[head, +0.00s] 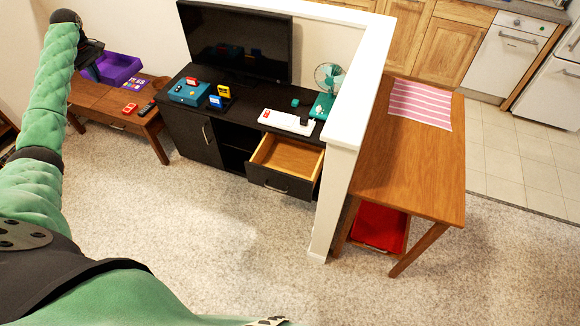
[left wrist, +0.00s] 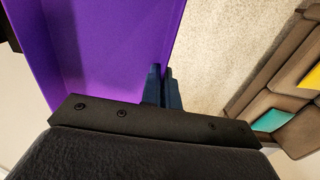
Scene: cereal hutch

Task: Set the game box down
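The game box appears to be the purple open-topped box (head: 122,66) at the far left, over the back of the low wooden table. It also fills the upper left of the left wrist view (left wrist: 110,45). My left gripper (head: 93,66) is at its left side, with the fingers close together on its wall; in the left wrist view the dark blue fingertips (left wrist: 162,75) straddle the wall's edge. I cannot tell whether the box's underside touches the table. My right gripper is not in view.
The low wooden table (head: 91,93) holds a purple lettered sheet (head: 133,84), a red handheld item (head: 130,108) and a dark remote (head: 147,109). The black TV cabinet (head: 186,131) has an open drawer (head: 287,160). The carpet in front is clear.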

